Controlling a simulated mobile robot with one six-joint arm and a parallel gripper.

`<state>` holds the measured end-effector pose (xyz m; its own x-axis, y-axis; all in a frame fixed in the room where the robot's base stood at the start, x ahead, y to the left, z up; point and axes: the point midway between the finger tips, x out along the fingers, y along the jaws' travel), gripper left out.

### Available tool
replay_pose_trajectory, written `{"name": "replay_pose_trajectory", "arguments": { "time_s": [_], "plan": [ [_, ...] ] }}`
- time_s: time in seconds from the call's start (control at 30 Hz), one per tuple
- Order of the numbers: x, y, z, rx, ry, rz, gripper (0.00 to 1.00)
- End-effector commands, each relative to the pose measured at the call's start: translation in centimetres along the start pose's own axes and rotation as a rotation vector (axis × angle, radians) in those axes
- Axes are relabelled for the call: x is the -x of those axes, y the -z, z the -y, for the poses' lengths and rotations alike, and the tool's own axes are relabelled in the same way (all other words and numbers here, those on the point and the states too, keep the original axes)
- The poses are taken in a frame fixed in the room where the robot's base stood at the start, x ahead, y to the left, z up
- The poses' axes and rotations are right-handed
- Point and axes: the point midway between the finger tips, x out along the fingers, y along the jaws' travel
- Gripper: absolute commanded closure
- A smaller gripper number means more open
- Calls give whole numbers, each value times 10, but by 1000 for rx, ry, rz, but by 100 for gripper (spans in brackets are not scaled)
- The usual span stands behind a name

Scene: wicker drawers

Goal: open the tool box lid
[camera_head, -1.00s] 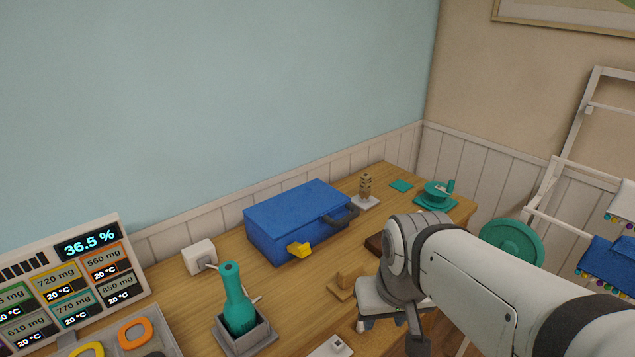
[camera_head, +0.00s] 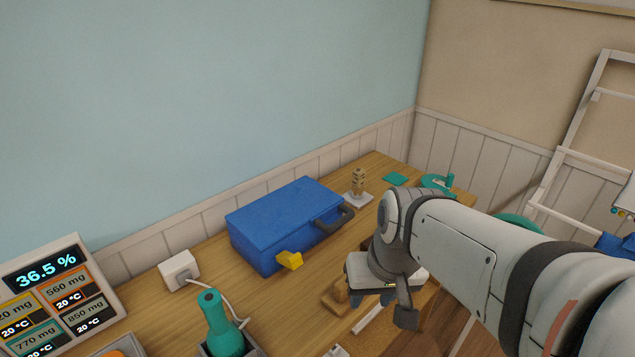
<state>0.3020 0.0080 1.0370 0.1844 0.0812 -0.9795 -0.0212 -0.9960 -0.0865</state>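The blue tool box (camera_head: 280,215) stands on the wooden table against the wall, with its lid shut. A yellow latch (camera_head: 290,261) sits on its front side near the left, and a dark grey handle (camera_head: 334,219) is on the front towards the right. My gripper (camera_head: 372,299) is in front of the box and to its right, apart from it, pointing down over the table's front. Its fingers are small and mostly hidden under the wrist, so I cannot tell whether it is open or shut.
A teal bottle (camera_head: 222,326) stands in a grey holder at the front left. A white socket box (camera_head: 178,270) with a cable sits left of the tool box. A small wooden block piece (camera_head: 337,297) lies near my gripper. A screen panel (camera_head: 62,300) is at far left.

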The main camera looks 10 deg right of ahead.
Motion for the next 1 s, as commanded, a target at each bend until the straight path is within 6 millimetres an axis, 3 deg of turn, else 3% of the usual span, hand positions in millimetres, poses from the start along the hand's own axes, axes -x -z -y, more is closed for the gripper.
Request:
{"name": "replay_pose_trajectory", "arguments": {
  "time_s": [0.13,0.23,0.43,0.57,0.7,0.87,1.0],
  "plan": [
    [-33,5,23,-103,213,93,62],
    [-50,21,41,-195,405,120,62],
    [-74,81,51,-411,767,28,62],
    [-86,130,31,-566,944,-121,62],
    [-98,172,-6,-709,1050,-303,62],
    [-106,197,-41,-809,1088,-449,62],
    [-109,207,-49,-837,1095,-495,62]
  ]
}}
